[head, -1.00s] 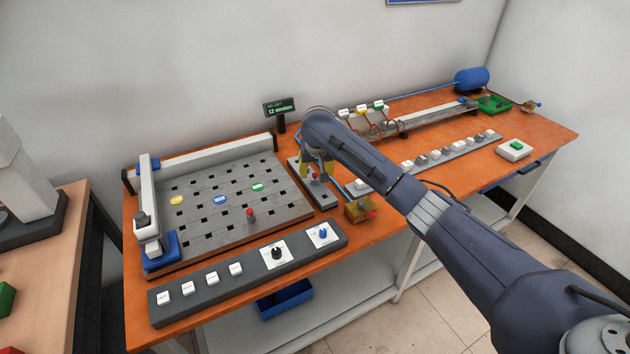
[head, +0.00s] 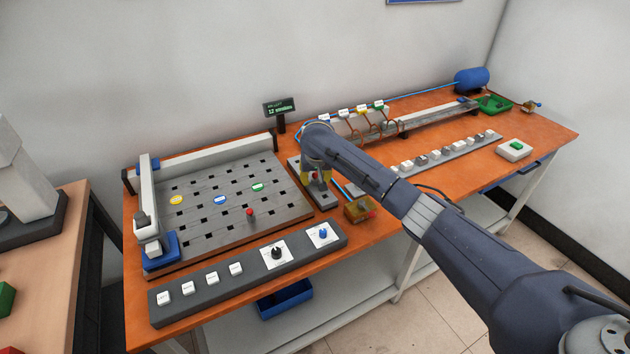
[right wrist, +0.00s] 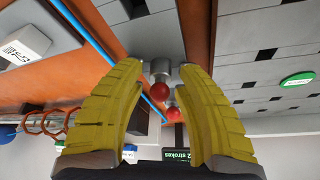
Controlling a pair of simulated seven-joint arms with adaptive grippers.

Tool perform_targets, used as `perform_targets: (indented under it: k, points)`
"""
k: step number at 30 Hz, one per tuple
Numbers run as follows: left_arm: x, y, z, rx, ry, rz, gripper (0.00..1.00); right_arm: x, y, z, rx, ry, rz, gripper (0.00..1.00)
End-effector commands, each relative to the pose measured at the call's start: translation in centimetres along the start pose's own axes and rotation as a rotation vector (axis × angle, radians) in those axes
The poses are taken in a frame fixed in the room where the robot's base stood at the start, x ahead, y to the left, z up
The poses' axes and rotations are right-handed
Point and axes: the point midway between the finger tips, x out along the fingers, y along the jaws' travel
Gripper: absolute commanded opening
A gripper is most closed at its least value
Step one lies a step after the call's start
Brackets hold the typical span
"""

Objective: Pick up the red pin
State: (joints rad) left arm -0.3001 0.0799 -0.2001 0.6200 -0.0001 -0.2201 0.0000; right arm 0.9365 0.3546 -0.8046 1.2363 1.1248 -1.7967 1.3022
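My right gripper (head: 317,172) is low over a narrow grey block (head: 327,198) beside the perforated board. Its yellow fingers (right wrist: 161,70) are open. A red ball-topped pin (right wrist: 159,92) with a grey metal body shows between them, with a visible gap on each side. In the head view this pin is mostly hidden by the gripper. A second red ball (right wrist: 172,113) shows just beyond it in the right wrist view. Another red-topped pin (head: 250,212) stands upright on the perforated board. My left gripper is not in view.
The perforated board (head: 205,225) with coloured discs lies left of the gripper. A brass-coloured block (head: 359,209) sits close on the right. A control panel (head: 200,303) with buttons and knobs runs along the front. A small display (head: 279,108) stands behind.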

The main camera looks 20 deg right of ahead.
Motion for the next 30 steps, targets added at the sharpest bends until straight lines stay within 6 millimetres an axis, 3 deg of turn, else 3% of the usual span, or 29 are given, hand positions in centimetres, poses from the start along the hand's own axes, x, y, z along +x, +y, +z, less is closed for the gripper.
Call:
perform_targets:
  k: [1,8,30]
  points:
    - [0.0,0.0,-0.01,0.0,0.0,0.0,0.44,-0.02,0.0,-0.01,0.0,0.0,0.0,0.26]
    - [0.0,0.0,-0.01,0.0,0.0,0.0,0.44,-0.03,0.0,-0.02,0.0,0.0,0.0,0.0]
    - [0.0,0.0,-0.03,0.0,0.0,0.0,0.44,-0.64,-0.03,-0.4,0.002,0.004,-0.002,0.0]
